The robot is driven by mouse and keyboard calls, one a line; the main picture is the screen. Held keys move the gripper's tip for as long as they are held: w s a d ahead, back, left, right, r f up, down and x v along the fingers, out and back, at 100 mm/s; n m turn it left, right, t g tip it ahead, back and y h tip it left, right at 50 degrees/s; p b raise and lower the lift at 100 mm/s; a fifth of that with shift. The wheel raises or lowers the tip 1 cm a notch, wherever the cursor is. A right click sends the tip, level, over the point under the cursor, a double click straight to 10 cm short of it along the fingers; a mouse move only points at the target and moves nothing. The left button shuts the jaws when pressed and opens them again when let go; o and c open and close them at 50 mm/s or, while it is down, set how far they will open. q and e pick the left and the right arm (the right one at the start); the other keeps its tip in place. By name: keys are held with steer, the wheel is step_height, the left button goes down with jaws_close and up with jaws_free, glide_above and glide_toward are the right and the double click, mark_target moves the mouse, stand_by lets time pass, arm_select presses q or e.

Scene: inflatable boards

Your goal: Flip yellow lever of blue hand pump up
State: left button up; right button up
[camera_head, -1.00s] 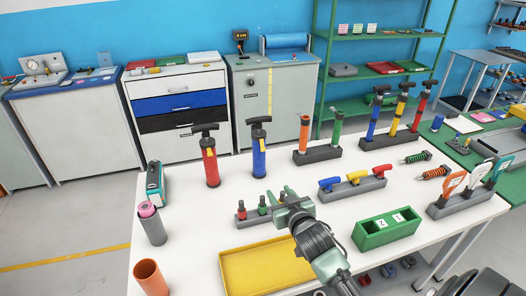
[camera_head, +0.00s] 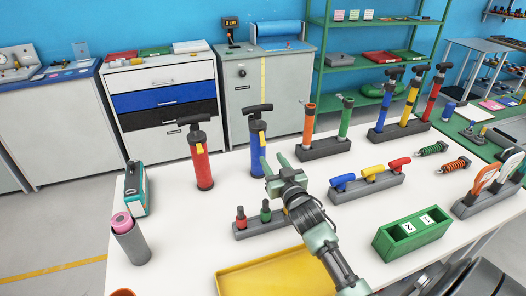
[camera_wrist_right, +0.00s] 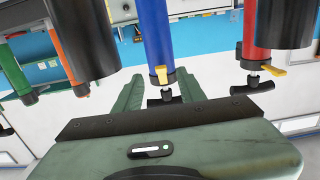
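The blue hand pump (camera_head: 257,148) stands upright on the white table, with a black T-handle on top. Its small yellow lever (camera_wrist_right: 161,74) sits at the black collar in the right wrist view, where the pump appears upside down. The lever's exact tilt is hard to tell. My right gripper (camera_head: 275,166) is open and empty, in front of the pump and slightly right of it in the head view. In the wrist view its two green fingers (camera_wrist_right: 157,92) spread either side of the pump's top, apparently short of it. My left gripper is not in view.
A red hand pump (camera_head: 202,165) with a yellow lever stands left of the blue one. A rack of coloured handles (camera_head: 366,188) and a green box (camera_head: 411,234) are to the right. A yellow tray (camera_head: 265,278) is in front.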

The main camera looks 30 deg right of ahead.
mark_target(262, 139)
steer(key=p+x, duration=0.1)
steer(key=x, duration=0.6)
steer(key=shift+r, duration=0.2)
steer(key=shift+a, duration=0.1)
jaws_close()
